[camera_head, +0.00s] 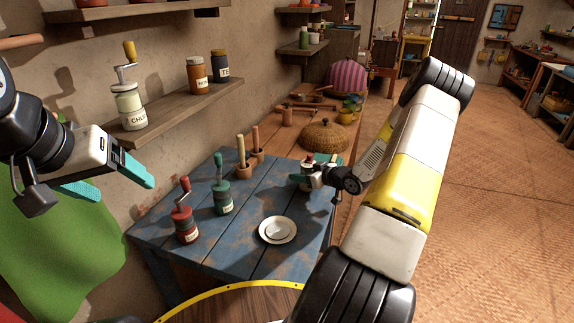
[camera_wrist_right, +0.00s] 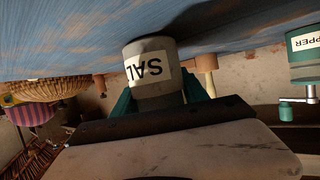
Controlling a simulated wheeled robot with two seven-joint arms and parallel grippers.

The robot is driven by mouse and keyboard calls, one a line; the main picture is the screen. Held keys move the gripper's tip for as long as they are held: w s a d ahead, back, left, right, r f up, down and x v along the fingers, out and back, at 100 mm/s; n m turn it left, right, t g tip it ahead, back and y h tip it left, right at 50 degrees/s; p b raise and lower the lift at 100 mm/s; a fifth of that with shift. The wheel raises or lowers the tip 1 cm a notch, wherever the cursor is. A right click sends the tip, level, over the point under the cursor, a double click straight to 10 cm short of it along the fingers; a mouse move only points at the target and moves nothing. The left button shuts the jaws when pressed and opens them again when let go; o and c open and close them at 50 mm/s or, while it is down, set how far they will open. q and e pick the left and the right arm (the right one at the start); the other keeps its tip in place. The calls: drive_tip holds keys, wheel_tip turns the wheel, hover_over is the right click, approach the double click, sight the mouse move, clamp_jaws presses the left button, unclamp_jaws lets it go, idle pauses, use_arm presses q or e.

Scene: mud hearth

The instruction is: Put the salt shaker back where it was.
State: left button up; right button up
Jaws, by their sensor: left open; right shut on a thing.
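The salt shaker (camera_wrist_right: 152,72) is a small grey cylinder with a white label reading "SAL" in the right wrist view, where it appears upside down, its base towards the blue table. My right gripper (camera_head: 312,174) is shut on it at the far right part of the blue table (camera_head: 262,198). The gripper's teal fingers flank the shaker in the wrist view. In the head view the gripper partly hides the shaker. I cannot tell whether its base touches the table. My left gripper (camera_head: 112,181) is open and empty, in the air left of the table.
A red grinder (camera_head: 186,221), a green pepper grinder (camera_head: 222,198) and a white dish (camera_head: 278,230) stand on the blue table. Wooden mortars (camera_head: 243,170) and a woven dome (camera_head: 325,137) are behind. A wall shelf (camera_head: 170,108) holds jars.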

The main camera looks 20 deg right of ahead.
drive_tip(key=o, duration=1.5)
drive_tip(key=shift+f, duration=0.15)
drive_tip(key=shift+c, duration=0.2)
